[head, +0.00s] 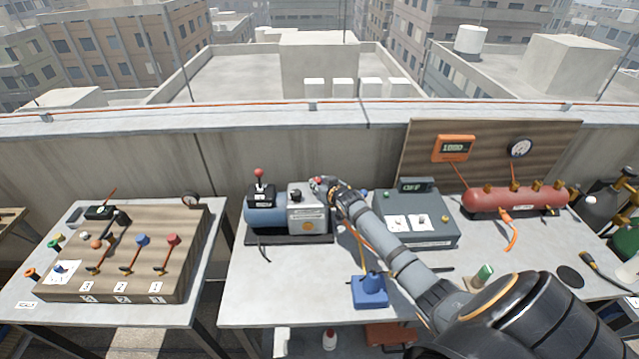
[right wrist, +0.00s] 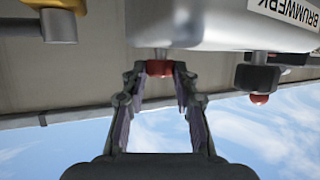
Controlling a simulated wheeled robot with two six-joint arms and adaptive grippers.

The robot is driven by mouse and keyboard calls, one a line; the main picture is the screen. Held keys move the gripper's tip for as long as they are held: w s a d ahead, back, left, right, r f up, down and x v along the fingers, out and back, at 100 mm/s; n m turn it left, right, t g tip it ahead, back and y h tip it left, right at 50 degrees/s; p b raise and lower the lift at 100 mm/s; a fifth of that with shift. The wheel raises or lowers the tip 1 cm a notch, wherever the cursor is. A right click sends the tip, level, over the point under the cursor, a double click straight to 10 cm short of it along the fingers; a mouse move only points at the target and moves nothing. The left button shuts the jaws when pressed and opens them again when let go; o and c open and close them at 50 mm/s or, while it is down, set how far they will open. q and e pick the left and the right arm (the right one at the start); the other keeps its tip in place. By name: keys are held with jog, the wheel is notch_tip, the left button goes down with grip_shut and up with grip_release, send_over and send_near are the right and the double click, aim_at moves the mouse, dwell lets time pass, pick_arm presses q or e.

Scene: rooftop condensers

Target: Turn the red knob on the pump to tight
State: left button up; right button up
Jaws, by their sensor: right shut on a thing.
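The pump (head: 264,217), with a blue motor and a grey housing, stands on a black base on the middle table. My right gripper (head: 326,187) is at the upper right side of the grey housing. In the right wrist view, which is upside down, the two fingers of the right gripper (right wrist: 160,82) are closed on the sides of the red knob (right wrist: 160,68). The knob sits on a short metal stem from the pump body (right wrist: 215,25). Any tight marking is not readable. My left gripper is not in view.
A red-balled lever (head: 259,175) rises from the pump's black box. A grey control box (head: 430,235) and a red tank (head: 510,199) stand to the right. The table's front left is clear.

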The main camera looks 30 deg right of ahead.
grip_shut()
jog(key=shift+a+r+p, duration=0.1)
jog(key=shift+r+p, duration=0.05)
jog(key=shift+p, duration=0.4)
jog(key=shift+a+m+h+p, duration=0.1)
jog(key=shift+m+h+p, duration=0.6)
jog(key=shift+h+p, duration=0.1)
jog(key=o, duration=1)
grip_release()
jog(key=shift+o, duration=0.2)
